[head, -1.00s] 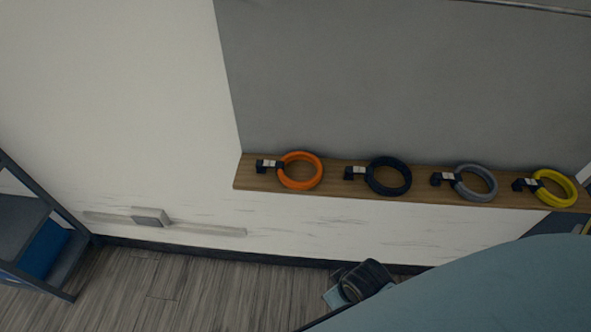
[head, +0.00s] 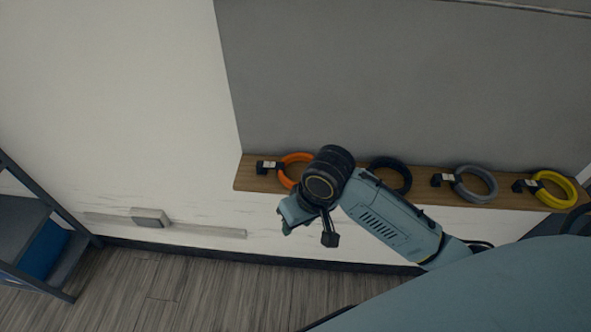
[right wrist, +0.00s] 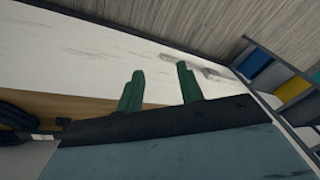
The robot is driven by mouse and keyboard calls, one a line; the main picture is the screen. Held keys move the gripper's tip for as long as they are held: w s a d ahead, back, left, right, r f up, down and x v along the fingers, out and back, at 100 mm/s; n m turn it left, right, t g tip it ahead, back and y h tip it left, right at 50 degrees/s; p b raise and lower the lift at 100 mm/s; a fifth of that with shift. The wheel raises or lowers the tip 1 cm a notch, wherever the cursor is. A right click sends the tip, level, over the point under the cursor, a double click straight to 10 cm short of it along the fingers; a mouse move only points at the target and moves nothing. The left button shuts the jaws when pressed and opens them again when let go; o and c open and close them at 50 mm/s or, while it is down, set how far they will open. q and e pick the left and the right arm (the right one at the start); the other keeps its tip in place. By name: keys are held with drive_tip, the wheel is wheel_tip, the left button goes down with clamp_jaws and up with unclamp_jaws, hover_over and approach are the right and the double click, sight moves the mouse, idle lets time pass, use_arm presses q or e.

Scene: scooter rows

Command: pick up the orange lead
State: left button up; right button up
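The orange lead (head: 282,172) is a coiled ring with a black plug and white tag at its left. It lies at the left end of a wooden shelf (head: 243,181). In the head view my right arm covers the ring's right part. My right gripper (head: 287,226) is in front of and below the shelf edge, apart from the lead. In the right wrist view, its green fingers (right wrist: 160,72) are spread with nothing between them. The orange lead does not show there. My left gripper is not in view.
A dark blue lead (head: 397,166), partly behind my right arm, a grey lead (head: 490,185) and a yellow lead (head: 565,183) lie further right along the shelf. A dark coil (right wrist: 14,120) shows in the right wrist view. A rack (head: 22,215) stands at the left.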

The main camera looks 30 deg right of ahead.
drive_tip(key=w+d+r+m+g+h, duration=0.2)
drive_tip(key=w+d+r+m, duration=0.5)
drive_tip(key=w+d+r, duration=0.55)
drive_tip(key=f, duration=0.5)
drive_tip(key=w+f+b, duration=0.1)
drive_tip(key=f, duration=0.2)
drive_tip(key=shift+d+f, duration=0.25)
drive_tip(key=shift+f, duration=0.05)
drive_tip(key=f, duration=0.3)
drive_tip(key=f+b, duration=0.1)
drive_tip(key=f, duration=0.1)
drive_tip(key=shift+s+a, duration=0.2)
drive_tip(key=shift+s, duration=0.05)
clamp_jaws()
